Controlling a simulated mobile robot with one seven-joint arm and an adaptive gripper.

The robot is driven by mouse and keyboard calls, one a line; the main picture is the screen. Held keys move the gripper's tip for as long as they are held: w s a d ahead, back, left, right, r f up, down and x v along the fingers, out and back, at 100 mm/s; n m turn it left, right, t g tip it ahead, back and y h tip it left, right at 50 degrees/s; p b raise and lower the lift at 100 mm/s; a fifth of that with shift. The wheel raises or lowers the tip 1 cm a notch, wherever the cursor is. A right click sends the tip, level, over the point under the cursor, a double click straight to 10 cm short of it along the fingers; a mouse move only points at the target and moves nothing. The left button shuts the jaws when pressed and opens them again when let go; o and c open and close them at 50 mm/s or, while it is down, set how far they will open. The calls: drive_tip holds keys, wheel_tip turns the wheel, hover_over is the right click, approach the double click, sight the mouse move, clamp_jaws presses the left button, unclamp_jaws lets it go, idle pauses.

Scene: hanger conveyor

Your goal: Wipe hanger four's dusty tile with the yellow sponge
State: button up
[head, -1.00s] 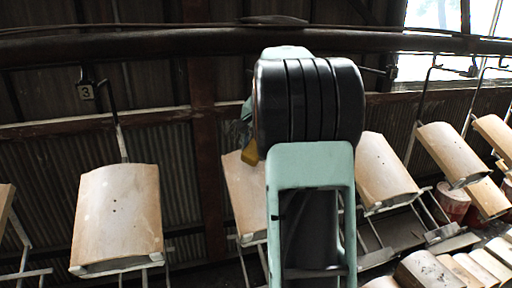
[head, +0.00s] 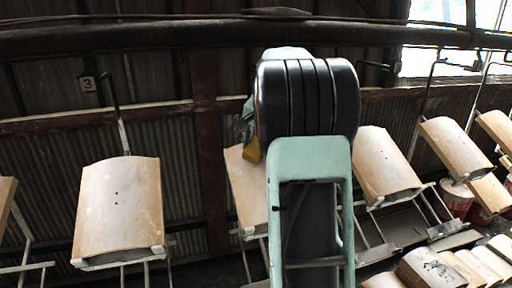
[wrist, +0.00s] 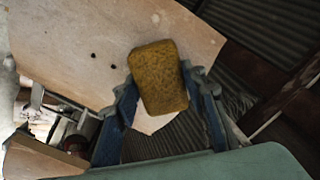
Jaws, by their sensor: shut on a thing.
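The yellow sponge (head: 251,152) shows beside my arm in the head view. In the wrist view the sponge (wrist: 158,76) is between the fingers of my gripper (wrist: 160,88), which is shut on it. A pale tan tile (head: 244,190) with a whitish, dusty-looking face hangs just behind it, partly hidden by my arm. In the wrist view this tile (wrist: 85,40) fills the upper left, with two small dark holes, and the sponge overlaps its lower right edge. I cannot tell whether the sponge touches it. No number for this tile is visible.
A sign reading 3 (head: 88,84) hangs above the tile to the left (head: 118,210). More tiles hang to the right (head: 386,165). An overhead rail (head: 150,38) runs across. Other tiles (head: 430,268) lie at the lower right, near red-and-white drums (head: 456,196).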

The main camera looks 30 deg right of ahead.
sight(258, 161)
drive_tip(key=shift+x, duration=0.95)
drive_tip(key=shift+s+a+f+b, duration=0.1)
drive_tip(key=shift+s+f+b, duration=0.35)
drive_tip(key=shift+b, duration=0.45)
drive_tip(key=shift+s+a+f+b, duration=0.2)
drive_tip(key=shift+s+f+b, duration=0.05)
drive_tip(key=shift+s+b, duration=0.35)
drive_tip(key=shift+s+a+f+b, duration=0.2)
drive_tip(key=shift+s+b, duration=0.25)
drive_tip(key=shift+s, duration=0.3)
drive_tip(key=shift+w+d, duration=0.1)
drive_tip(key=w+p, duration=0.1)
drive_tip(key=w+r+p, duration=0.1)
drive_tip(key=p, duration=0.1)
drive_tip(key=shift+w+d+r, duration=0.1)
drive_tip(key=shift+d+r, duration=0.1)
drive_tip(key=shift+d, duration=0.05)
drive_tip(key=shift+w+d+p, duration=0.15)
drive_tip(key=shift+w+p, duration=0.45)
drive_tip(key=shift+p, duration=0.05)
drive_tip(key=shift+r, duration=0.1)
